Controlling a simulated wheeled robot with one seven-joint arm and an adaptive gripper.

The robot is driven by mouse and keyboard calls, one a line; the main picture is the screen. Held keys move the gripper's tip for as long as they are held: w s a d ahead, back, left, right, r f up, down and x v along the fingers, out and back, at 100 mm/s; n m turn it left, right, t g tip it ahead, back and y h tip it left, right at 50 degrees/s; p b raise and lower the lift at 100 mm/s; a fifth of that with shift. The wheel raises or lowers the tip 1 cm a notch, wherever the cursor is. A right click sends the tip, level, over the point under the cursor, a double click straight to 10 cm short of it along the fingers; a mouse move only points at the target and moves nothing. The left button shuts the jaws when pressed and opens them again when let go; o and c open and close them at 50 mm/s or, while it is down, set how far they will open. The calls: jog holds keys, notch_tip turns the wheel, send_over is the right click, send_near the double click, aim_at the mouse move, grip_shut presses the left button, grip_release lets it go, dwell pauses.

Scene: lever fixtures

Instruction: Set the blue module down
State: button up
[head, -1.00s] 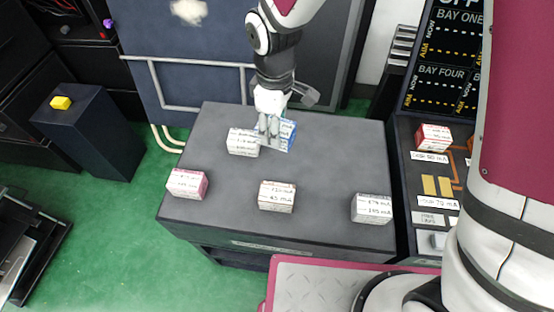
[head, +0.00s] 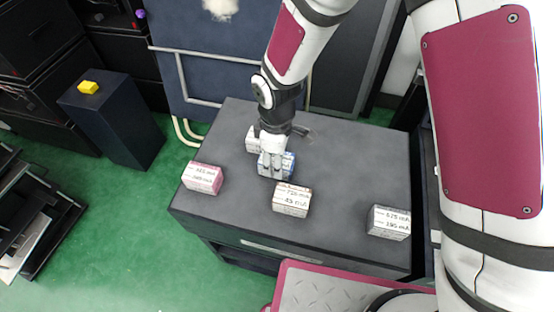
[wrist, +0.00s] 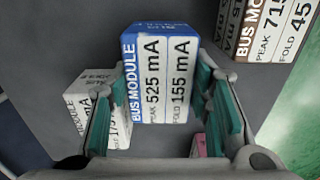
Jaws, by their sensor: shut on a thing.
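The blue module (wrist: 158,75) is a box with a blue top and side band and white label faces reading "PEAK 525 mA" and "FOLD 155 mA". In the wrist view it sits between the teal finger pads of my gripper (wrist: 163,118). In the head view my gripper (head: 274,168) is shut on the blue module (head: 288,164), over the grey cabinet top (head: 340,165). The fingers hide part of the module there. I cannot tell whether its underside touches the cabinet top.
A white-labelled module (head: 252,138) stands close behind the blue one. A brown-edged module (head: 291,199) stands close in front. A pink module (head: 202,178) is to the left and a grey one (head: 389,222) at the front right. The cabinet top's right side is clear.

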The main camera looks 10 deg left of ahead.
jog(key=shift+f, duration=0.25)
jog(key=shift+f, duration=0.2)
jog(key=o, duration=1.2)
jog(key=shift+r, duration=0.1)
notch_tip(320, 180, up, 11)
jog(key=shift+f+p, duration=0.1)
jog(key=shift+p, duration=1)
jog(key=shift+r, duration=0.7)
